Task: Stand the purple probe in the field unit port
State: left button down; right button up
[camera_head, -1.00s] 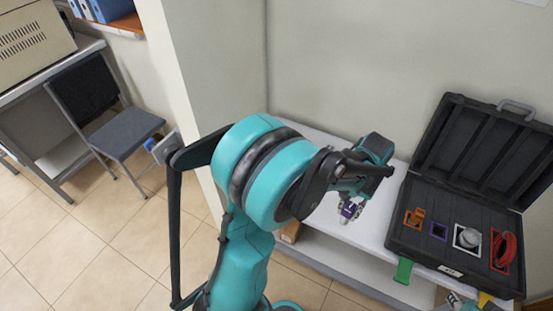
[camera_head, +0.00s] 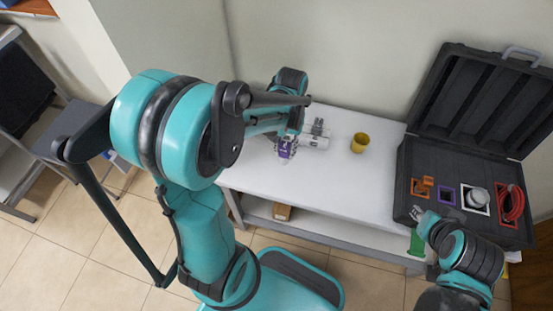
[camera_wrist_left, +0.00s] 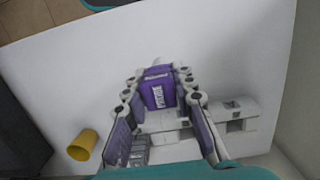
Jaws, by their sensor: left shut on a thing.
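My left gripper (camera_head: 285,153) is shut on the purple probe (camera_head: 284,147), above the left part of the white table. In the left wrist view, the purple probe (camera_wrist_left: 158,91) with a white label sits between the fingers of my left gripper (camera_wrist_left: 159,78). The field unit (camera_head: 317,135), a white and grey device, is just right of the probe, partly behind my gripper. In the wrist view the unit (camera_wrist_left: 240,113) lies beneath and behind the fingers; its port is not clear. My right gripper (camera_head: 418,212) is near the case's front left edge; its jaws are too small to read.
A yellow cup (camera_head: 360,142) stands on the white table (camera_head: 345,190), right of the unit. A green tag (camera_head: 416,243) hangs at the table's front.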

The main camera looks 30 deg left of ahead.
aim_at(277, 169)
pick_arm(q)
jog(key=shift+s+a+f+b, duration=0.1)
jog(key=shift+a+f+b, duration=0.35)
jog(key=shift+f, duration=0.45)
jog(key=shift+s+a+f+b, duration=0.15)
jog(key=shift+a+f+b, duration=0.2)
jog(key=shift+f, duration=0.55)
jog(key=shift+s+a+f+b, duration=0.1)
jog(key=shift+a+f+b, duration=0.35)
jog(key=shift+f, duration=0.45)
jog(key=shift+d, duration=0.1)
jog(key=shift+f, duration=0.2)
jog(key=c, duration=1.3)
grip_release()
jog(key=shift+o, duration=0.2)
jog(key=shift+r, duration=0.15)
